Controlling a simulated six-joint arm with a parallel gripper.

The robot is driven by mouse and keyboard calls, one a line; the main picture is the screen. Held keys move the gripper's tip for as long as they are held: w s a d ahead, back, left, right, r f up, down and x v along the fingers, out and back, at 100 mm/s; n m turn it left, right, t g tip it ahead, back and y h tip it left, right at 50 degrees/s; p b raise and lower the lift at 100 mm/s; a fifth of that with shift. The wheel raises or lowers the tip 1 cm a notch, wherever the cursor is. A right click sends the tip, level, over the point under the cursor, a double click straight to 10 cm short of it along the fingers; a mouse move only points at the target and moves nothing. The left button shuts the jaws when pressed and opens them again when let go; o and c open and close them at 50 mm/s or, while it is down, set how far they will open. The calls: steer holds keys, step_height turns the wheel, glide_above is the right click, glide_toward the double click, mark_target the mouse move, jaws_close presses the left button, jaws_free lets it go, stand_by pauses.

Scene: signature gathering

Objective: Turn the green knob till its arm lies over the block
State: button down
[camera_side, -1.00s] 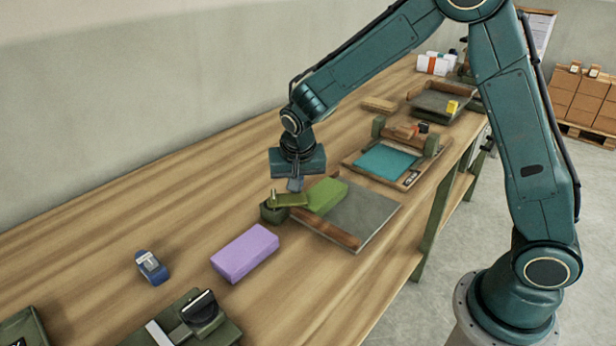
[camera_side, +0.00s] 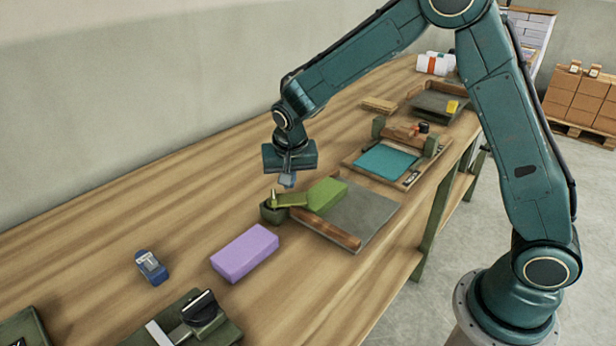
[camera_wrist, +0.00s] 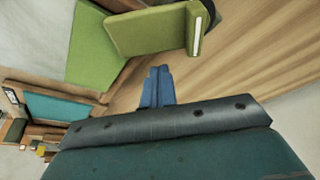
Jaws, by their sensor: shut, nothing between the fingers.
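The green knob (camera_side: 273,212) stands on the bench at the left end of a grey board. Its flat green arm (camera_side: 291,200) points right, and its tip overlaps the near end of the green block (camera_side: 327,195) in the side view. In the wrist view the arm (camera_wrist: 150,31) also covers part of the block (camera_wrist: 92,50). My gripper (camera_side: 287,183) is shut and empty, with its blue fingers just behind and above the arm. The fingers (camera_wrist: 157,75) show apart from the arm in the wrist view.
A purple block (camera_side: 245,252) and a small blue item (camera_side: 151,267) lie to the left on the bench. The grey board (camera_side: 365,215) has a wooden strip along its edge. A teal-topped frame (camera_side: 386,160) stands farther back. The bench behind the knob is clear.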

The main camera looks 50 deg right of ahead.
steer(key=shift+w+d, duration=1.05)
steer(key=v, duration=1)
steer(key=shift+a, duration=0.2)
steer(key=shift+s+r, duration=0.1)
steer(key=s+d+r+n+t+y, duration=0.15)
steer(key=s+r, duration=0.25)
steer(key=s, duration=0.4)
steer(key=s+d+r+n, duration=0.1)
steer(key=s+r+n, duration=0.1)
steer(key=s+r, duration=0.45)
steer(key=s+f+n+t, duration=0.1)
steer(key=s+f+n, duration=0.2)
steer(key=s, duration=1.2)
steer(key=shift+s+a+n+y, duration=0.2)
steer(key=shift+n+y, duration=0.25)
steer(key=shift+n, duration=0.2)
steer(key=shift+f, duration=0.1)
